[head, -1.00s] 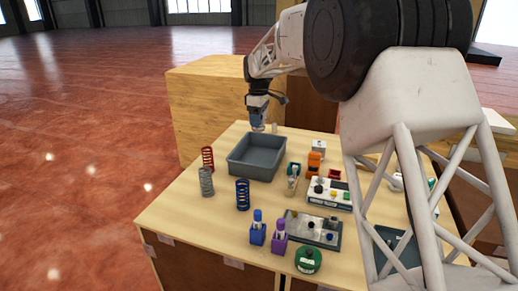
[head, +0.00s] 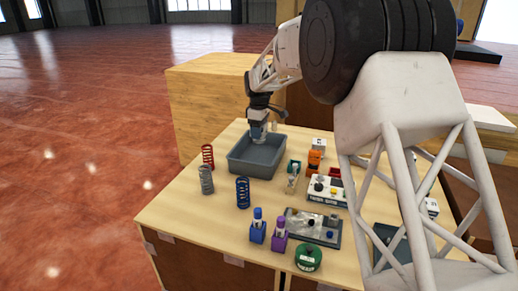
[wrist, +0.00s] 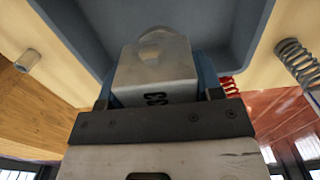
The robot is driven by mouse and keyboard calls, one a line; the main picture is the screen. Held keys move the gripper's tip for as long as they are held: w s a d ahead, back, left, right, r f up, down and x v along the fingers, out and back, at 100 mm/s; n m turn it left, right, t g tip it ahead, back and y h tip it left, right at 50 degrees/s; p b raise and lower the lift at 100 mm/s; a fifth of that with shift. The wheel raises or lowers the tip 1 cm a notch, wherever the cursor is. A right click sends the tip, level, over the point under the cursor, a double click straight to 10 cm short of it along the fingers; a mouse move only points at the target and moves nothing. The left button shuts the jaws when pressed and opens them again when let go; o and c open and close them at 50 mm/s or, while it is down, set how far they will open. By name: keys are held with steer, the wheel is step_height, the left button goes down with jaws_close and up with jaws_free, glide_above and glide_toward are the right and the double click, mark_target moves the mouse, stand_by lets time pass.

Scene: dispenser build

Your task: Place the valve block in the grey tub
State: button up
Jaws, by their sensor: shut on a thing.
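The grey tub (head: 256,168) stands at the back left of the table in the head view. Its grey wall also fills the top of the wrist view (wrist: 85,30). My gripper (head: 258,137) is over the tub's back part. In the wrist view my gripper (wrist: 158,98) is shut on the valve block (wrist: 155,68), a pale metal block with a rounded top and dark "S3" marking. The block is between the fingers, over the tub's opening. I cannot tell its exact height above the tub floor.
Red (head: 207,156), grey (head: 206,180) and blue (head: 242,193) springs stand left and in front of the tub. An orange part (head: 315,160) and a white control box (head: 328,190) are to the right. Blue and purple bottles stand in front.

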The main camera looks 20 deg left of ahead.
steer(key=shift+f, duration=1.65)
steer(key=shift+f, duration=2.55)
steer(key=o, duration=1.3)
steer(key=shift+f, duration=0.15)
step_height(320, 180, up, 12)
steer(key=shift+r, duration=0.15)
steer(key=shift+d, duration=0.1)
